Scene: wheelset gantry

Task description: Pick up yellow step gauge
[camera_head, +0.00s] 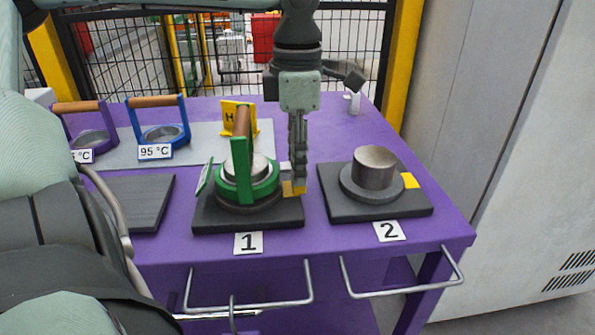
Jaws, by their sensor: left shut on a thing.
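A small yellow step gauge (288,188) sits at the right side of the wheel seat on the dark base plate marked 1. My left gripper (297,186) points straight down over it, with its fingers shut on it. The fingers hide part of the gauge, and I cannot tell whether it still touches the plate. Another small yellow block (411,181) sits beside the metal cylinder on the plate marked 2. My right gripper is not in view.
A green ring with a wooden handle (242,125) stands on plate 1 (215,217), close left of my gripper. A metal cylinder (375,168) stands on plate 2 (350,208).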

